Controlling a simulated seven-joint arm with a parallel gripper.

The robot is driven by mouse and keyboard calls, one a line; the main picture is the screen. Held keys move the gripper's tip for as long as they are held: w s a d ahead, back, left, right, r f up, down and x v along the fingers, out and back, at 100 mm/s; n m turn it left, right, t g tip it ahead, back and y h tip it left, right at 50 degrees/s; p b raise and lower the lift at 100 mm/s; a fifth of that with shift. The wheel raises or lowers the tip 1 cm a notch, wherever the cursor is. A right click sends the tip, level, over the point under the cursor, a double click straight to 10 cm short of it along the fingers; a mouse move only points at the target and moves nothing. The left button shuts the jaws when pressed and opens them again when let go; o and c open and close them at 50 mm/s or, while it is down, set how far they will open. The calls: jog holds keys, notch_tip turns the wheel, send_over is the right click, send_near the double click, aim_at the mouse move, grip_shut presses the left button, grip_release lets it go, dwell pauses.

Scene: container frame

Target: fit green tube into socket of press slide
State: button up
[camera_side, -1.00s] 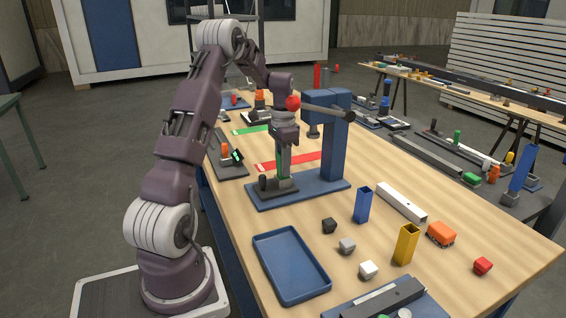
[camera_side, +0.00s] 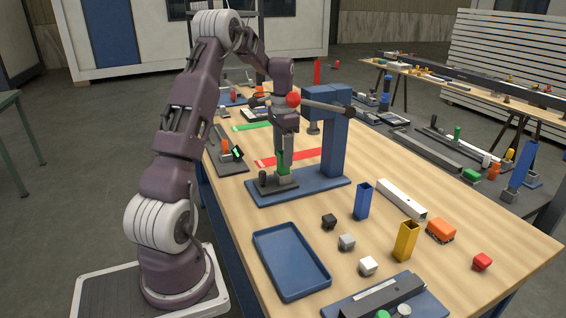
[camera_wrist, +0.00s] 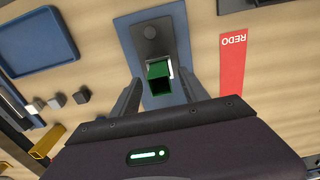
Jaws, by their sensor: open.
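The green tube (camera_side: 283,164) stands upright at the press slide, below my gripper. The wrist view shows its open hollow top (camera_wrist: 160,76), with a pale socket edge (camera_wrist: 174,68) beside it; how deep it sits is hidden. The dark press slide (camera_side: 278,187) with its round knob (camera_wrist: 149,31) lies on the blue press base (camera_side: 322,185). My gripper (camera_side: 284,148) is open above the tube. In the wrist view its two fingers (camera_wrist: 159,92) are on either side of the tube, apart from it.
The blue press column (camera_side: 334,140) and its red-knobbed lever (camera_side: 293,100) stand close to my gripper. A red REDO strip (camera_wrist: 232,65) lies beside the base. A blue tray (camera_side: 291,264), small cubes, a blue tube (camera_side: 362,201) and a yellow tube (camera_side: 405,240) stand nearer the front.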

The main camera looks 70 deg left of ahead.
notch_tip(320, 180, up, 4)
jog(key=shift+f, duration=0.2)
